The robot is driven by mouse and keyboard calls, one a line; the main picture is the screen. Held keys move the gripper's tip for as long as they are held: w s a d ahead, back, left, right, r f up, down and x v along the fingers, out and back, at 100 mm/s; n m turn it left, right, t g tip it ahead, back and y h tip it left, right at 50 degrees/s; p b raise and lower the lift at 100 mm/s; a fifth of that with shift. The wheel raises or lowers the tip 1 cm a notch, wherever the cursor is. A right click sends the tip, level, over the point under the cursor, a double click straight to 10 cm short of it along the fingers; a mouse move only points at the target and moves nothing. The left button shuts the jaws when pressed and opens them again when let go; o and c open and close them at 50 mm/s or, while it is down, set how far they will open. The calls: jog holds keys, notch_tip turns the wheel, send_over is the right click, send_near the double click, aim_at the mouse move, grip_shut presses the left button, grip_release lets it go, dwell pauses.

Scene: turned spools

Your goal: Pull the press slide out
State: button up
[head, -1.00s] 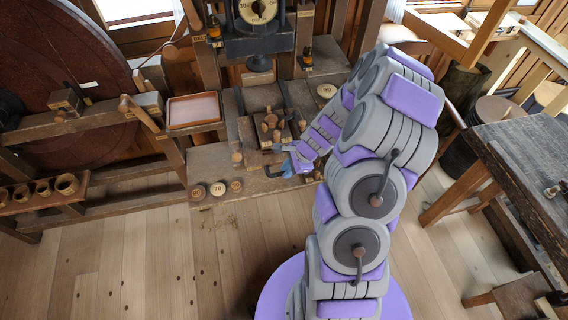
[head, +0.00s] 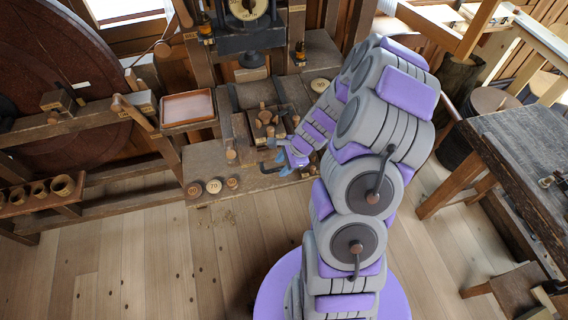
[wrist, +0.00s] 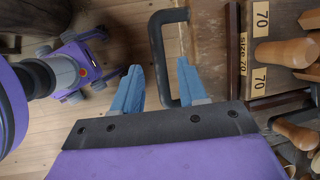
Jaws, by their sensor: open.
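The press slide (head: 265,120) is a wooden board with several turned pegs on it, lying on the bench below the press. In the head view, the dark handle (head: 268,169) shows at the bench's front edge. My gripper (wrist: 159,68) is open, its blue fingers on either side of the handle's bar in the wrist view. Whether they touch it, I cannot tell. In the head view, my gripper (head: 270,155) is at the bench front.
The press (head: 245,35) stands behind the slide. Round number tokens (head: 213,186) lie on the bench's front left. A shallow tray (head: 187,107) sits to the left. A dark table (head: 520,150) stands at right. The floor in front is clear.

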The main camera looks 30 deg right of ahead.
jog(key=d+p+v, duration=0.1)
jog(key=v, duration=1.5)
jog(key=shift+d, duration=0.2)
jog(key=shift+d, duration=0.25)
jog(key=shift+a, duration=0.1)
